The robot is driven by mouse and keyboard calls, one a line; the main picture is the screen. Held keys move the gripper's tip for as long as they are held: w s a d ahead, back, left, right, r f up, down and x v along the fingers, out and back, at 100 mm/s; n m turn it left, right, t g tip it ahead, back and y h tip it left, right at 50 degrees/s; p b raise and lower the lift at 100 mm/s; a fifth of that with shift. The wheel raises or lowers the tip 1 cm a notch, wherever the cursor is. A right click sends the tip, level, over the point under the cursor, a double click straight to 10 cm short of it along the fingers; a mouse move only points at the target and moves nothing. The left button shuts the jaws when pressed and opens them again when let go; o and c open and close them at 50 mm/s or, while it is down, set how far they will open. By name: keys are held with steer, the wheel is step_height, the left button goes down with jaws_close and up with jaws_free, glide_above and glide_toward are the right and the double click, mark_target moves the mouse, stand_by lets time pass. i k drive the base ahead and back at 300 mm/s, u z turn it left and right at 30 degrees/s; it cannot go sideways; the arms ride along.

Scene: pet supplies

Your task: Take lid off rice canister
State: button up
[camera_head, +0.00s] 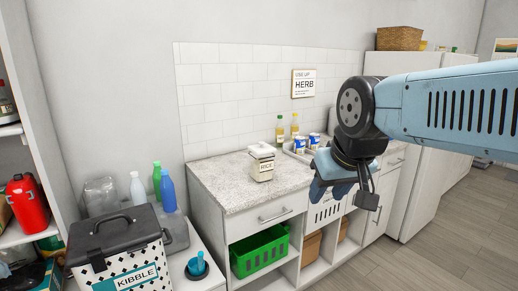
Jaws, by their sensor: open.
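The rice canister (262,167) stands upright on the speckled countertop, left of the middle of the picture. It is a small white-and-clear box with a label reading RICE. Its pale lid (262,150) sits on top, with a small raised part on it. My gripper (348,200) hangs at the end of the blue arm, to the right of the canister and apart from it, in front of the counter's front edge. It is open, and I see nothing between its fingers.
A KIBBLE bin (125,245) is at lower left. A green basket (260,250) sits in the shelf below.

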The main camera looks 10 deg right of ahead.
mark_target(263, 148)
steer(key=z, duration=0.2)
steer(key=i, duration=1.05)
steer(key=z, duration=0.25)
